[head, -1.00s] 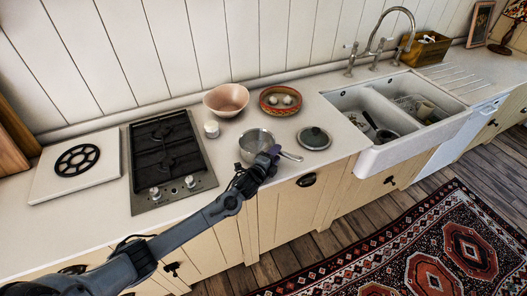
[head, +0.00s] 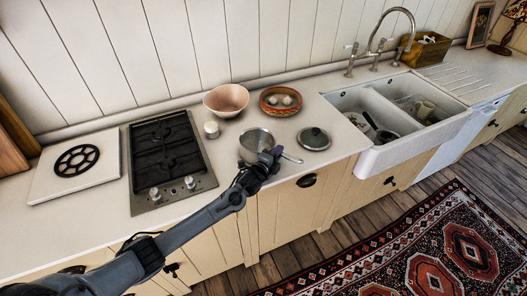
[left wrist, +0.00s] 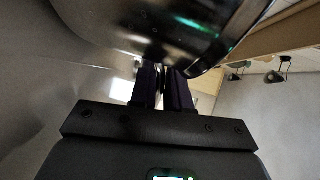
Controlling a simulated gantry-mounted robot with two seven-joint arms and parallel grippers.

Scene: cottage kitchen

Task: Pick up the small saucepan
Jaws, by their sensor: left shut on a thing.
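The small saucepan (head: 254,140) is a grey metal pan on the counter near its front edge, with its handle (head: 291,159) pointing right. My left gripper (head: 274,153) is at the pan's right side, shut on the handle close to the pan's wall. In the left wrist view the shiny pan (left wrist: 165,22) fills the top, and the dark fingers (left wrist: 163,90) are close together just below it. Whether the pan's base touches the counter is hard to tell. My right gripper is not in view.
A lid (head: 314,138) lies just right of the handle. A small white cup (head: 211,129), a pink bowl (head: 226,99) and a patterned dish (head: 281,107) stand behind. A gas hob (head: 167,160) is left, a double sink (head: 372,103) right.

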